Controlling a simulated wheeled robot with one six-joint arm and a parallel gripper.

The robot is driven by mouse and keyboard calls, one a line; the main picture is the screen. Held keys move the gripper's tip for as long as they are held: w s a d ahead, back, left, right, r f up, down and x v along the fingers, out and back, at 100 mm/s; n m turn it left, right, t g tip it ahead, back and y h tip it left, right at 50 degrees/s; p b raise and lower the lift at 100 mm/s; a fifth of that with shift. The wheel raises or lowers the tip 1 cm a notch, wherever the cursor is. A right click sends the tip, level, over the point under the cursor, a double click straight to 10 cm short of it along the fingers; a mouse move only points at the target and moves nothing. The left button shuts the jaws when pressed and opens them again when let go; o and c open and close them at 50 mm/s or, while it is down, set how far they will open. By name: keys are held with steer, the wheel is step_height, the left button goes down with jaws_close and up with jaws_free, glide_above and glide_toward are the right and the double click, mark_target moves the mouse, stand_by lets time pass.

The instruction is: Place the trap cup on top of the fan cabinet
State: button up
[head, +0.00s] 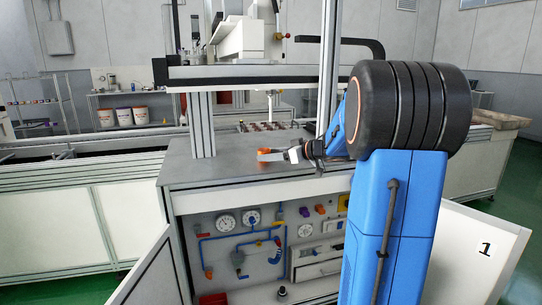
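The open cabinet (185,228) under the grey worktop (215,175) stands in front of me, with gauges and blue pipes inside; I take it for the fan cabinet. A small dark cup-like piece (282,292) stands low inside it, below the gauges; it may be the trap cup, but it is too small to be sure. My gripper (271,155) is above the worktop, well above and apart from that piece. Orange and grey parts show at its tip. I cannot tell whether its fingers are open or shut, or whether they hold anything.
An upright post (328,70) and a gantry beam (260,75) stand over the worktop. A dark tray (265,126) lies at its back. The worktop's front left is clear.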

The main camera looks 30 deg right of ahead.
steer(key=shift+s+r, duration=0.1)
steer(key=shift+r, duration=0.1)
steer(key=v, duration=1.2)
steer(key=a+r+m+t+h, duration=0.3)
steer(key=a+r+m+h, duration=0.25)
steer(key=h, duration=0.45)
steer(key=s+a+f+g+y, duration=0.1)
steer(key=s+a+f+g, duration=0.3)
steer(key=s+a+f, duration=0.3)
steer(key=s+a+f+g+y, duration=0.1)
steer(key=s+a+f+g, duration=0.2)
steer(key=s+a+f, duration=0.4)
steer(key=s+a+f+g+y, duration=0.1)
steer(key=s+a+f+g, duration=0.3)
steer(key=s, duration=1.1)
steer(key=a+f, duration=0.3)
steer(key=f, duration=0.2)
steer(key=shift+s+f+g+y, duration=0.25)
steer(key=shift+s+g+y, duration=0.05)
steer(key=shift+s, duration=0.1)
